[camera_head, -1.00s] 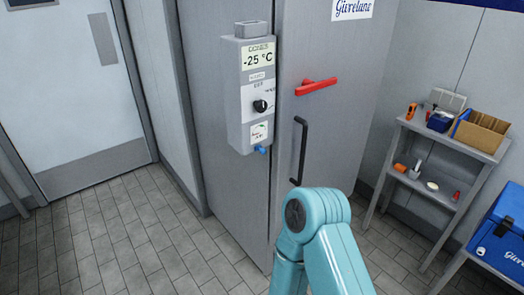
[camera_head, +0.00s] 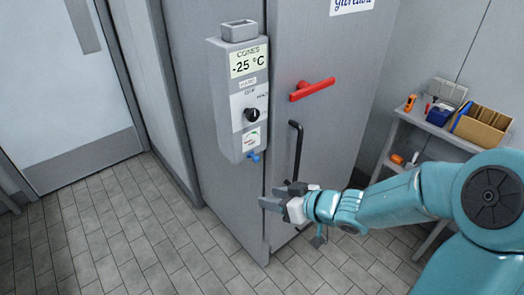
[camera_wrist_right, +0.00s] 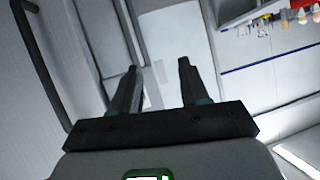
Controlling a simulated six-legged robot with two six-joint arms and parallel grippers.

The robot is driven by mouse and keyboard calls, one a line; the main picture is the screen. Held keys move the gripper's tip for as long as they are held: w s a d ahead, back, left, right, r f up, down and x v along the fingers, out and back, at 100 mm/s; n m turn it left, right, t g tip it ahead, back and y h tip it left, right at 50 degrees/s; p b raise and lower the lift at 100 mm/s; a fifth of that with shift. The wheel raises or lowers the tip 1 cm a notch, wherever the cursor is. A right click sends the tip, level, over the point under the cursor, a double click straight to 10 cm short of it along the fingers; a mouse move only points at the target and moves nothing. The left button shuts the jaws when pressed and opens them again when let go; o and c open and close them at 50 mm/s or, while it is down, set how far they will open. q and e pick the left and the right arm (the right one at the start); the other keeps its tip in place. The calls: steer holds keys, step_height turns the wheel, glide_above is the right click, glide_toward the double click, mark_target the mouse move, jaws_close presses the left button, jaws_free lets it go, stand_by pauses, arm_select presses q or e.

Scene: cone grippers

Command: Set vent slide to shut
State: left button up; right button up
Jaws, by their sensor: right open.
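A grey control box (camera_head: 238,100) is mounted on the cabinet's front left part, with a "-25 °C" display, a black knob (camera_head: 251,115) and a small label with a green arc. A small blue part (camera_head: 254,157) sticks out at its lower end. I cannot tell surely whether it is the vent slide, and its setting is too small to read. My right gripper (camera_head: 272,197) is open and empty, below the box and in front of the cabinet. Its two fingers also show apart in the right wrist view (camera_wrist_right: 158,66). My left gripper is not in view.
The cabinet door (camera_head: 325,60) has a red lever (camera_head: 312,89) and a black vertical handle (camera_head: 297,150), which is close behind my right gripper. A shelf (camera_head: 440,132) with bins stands at right. The tiled floor (camera_head: 120,235) at left is clear.

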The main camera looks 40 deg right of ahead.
steer(key=s+d+r+t+h+p, duration=0.1)
steer(key=s+d+r+t+h, duration=0.15)
steer(key=d+r, duration=0.4)
steer(key=g+b, duration=0.1)
steer(key=b, duration=0.1)
glide_toward(257, 159)
steer(key=shift+m, duration=0.4)
steer(key=x, duration=0.6)
steer(key=shift+w+f, duration=0.1)
steer(key=shift+f, duration=0.05)
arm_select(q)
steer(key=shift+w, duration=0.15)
arm_select(e)
steer(key=shift+x, duration=0.8)
jaws_close()
